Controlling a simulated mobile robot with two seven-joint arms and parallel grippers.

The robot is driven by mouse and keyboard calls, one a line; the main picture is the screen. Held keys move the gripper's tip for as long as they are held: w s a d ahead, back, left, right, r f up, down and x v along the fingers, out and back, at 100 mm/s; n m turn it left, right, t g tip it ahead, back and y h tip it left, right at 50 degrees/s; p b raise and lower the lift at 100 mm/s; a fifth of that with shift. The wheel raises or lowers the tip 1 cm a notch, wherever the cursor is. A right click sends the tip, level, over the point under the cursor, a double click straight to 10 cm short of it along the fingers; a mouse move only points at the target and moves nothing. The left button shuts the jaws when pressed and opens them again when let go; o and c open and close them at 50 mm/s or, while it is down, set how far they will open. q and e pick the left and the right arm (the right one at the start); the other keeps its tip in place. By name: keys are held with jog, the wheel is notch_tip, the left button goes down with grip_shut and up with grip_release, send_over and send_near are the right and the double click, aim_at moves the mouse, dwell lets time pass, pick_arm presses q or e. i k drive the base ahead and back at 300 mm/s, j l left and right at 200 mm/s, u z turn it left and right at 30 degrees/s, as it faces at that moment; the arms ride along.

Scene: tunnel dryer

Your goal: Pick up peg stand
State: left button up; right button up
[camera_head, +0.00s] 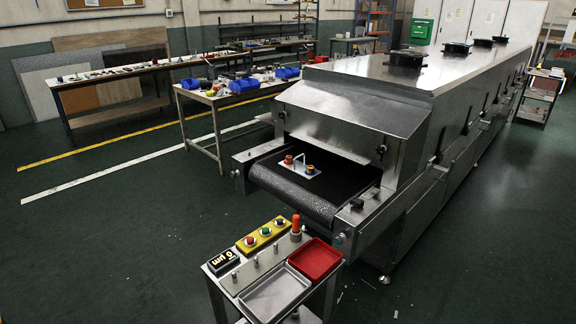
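A small white plate (300,167) with an upright light wire handle lies on the dark conveyor belt at the dryer mouth. Two orange-brown cylindrical pieces (310,169) stand on it, one on either side of the handle. On the cart in front, several short metal pegs (255,261) stand in a diagonal row, and an orange cylinder (296,224) stands at the row's far end. I cannot tell for certain which of these is the peg stand. Neither of my grippers is in view.
The dryer (400,95) fills the centre right. The cart holds a grey tray (275,294), a red tray (314,260), a button box (263,236) and a black display (222,262). A cluttered table (205,97) stands behind. The floor at left is clear.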

aim_at(297, 167)
jog(key=i+j+u, duration=1.1)
jog(key=i+u, duration=0.35)
jog(key=i+z, duration=0.7)
jog(key=i+j+z, duration=0.3)
jog(key=i+z, duration=0.2)
jog(key=z, duration=0.2)
jog(key=i+j+z, duration=0.1)
jog(key=z, duration=0.35)
jog(key=i+j+z, duration=0.2)
jog(key=z, duration=0.2)
jog(key=i, duration=0.1)
